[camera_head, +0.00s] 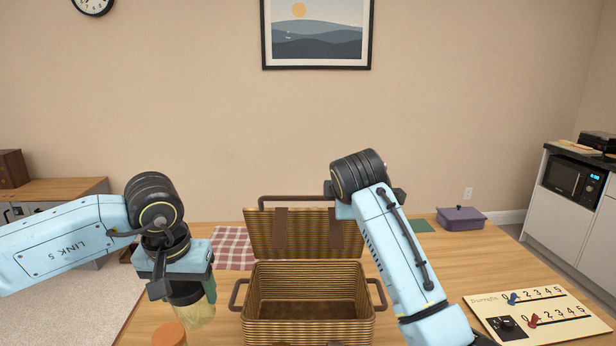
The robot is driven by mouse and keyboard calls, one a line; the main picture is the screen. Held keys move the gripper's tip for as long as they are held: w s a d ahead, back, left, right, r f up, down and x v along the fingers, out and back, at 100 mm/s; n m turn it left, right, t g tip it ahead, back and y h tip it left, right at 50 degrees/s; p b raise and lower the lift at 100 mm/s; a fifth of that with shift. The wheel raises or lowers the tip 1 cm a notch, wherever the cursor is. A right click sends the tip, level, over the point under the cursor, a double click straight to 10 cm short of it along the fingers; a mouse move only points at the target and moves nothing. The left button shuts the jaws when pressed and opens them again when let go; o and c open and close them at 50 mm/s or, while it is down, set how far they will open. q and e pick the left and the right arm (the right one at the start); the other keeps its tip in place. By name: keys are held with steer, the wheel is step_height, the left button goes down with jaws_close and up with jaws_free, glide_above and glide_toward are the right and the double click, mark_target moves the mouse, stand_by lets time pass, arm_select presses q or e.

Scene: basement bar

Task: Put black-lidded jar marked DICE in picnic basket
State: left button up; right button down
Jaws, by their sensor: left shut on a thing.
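The black-lidded jar (201,314) has a clear body with pale contents. No marking on it can be read in this view. My left gripper (184,284) is shut on the jar at its dark lid and holds it upright, to the left of the basket. The wicker picnic basket (308,333) stands at the front middle of the table with its lid (308,238) raised at the back. The visible inside of the basket is empty. My right arm crosses in front of the basket's right back side; its fingers do not show.
An orange-topped item (169,334) stands below the held jar at the front edge. A checked cloth (233,248) lies behind on the wooden table (480,262). A purple lidded dish (461,219) is at the back right. A number board (535,315) lies at the right.

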arm_select(q)
steer(key=w+d+f, duration=0.3)
steer(key=w+d, duration=0.3)
steer(key=d, duration=0.2)
steer(key=w+d+f, duration=0.2)
steer(key=w+d, duration=0.5)
steer(key=s+x, duration=0.2)
steer(key=x, duration=0.9)
steer(key=shift+s+f, duration=0.2)
steer(key=shift+f, duration=0.1)
steer(key=o, duration=1.4)
steer(key=shift+c, duration=0.2)
